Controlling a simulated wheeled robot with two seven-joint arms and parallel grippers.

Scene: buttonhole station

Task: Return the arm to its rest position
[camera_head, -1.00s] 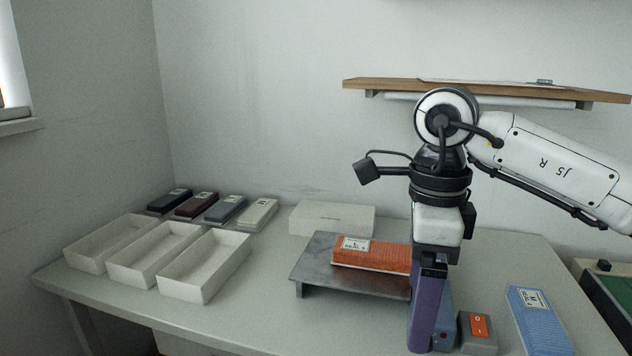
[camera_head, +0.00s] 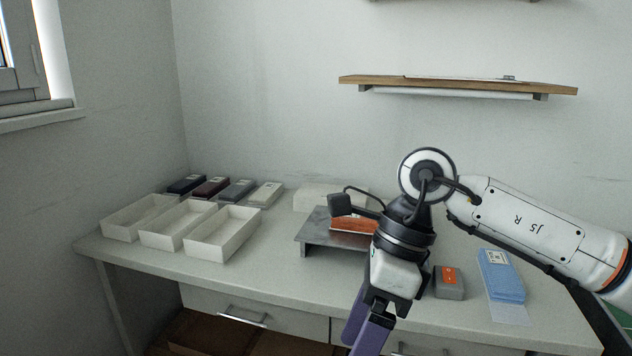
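My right arm comes in from the right. Its gripper (camera_head: 366,332) points down in front of the desk's front edge, with purple fingers partly cut off by the bottom of the picture. Two fingers show close to each other, but their tips are out of view, so I cannot tell whether they are open or shut. No held thing shows. My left arm is not in view.
An orange block (camera_head: 353,225) lies on a dark metal stand (camera_head: 318,233), partly behind my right wrist. A grey box with an orange switch (camera_head: 448,283) and a blue block (camera_head: 501,276) stand right. Three white trays (camera_head: 222,249) and several dark and pale blocks (camera_head: 237,191) are left.

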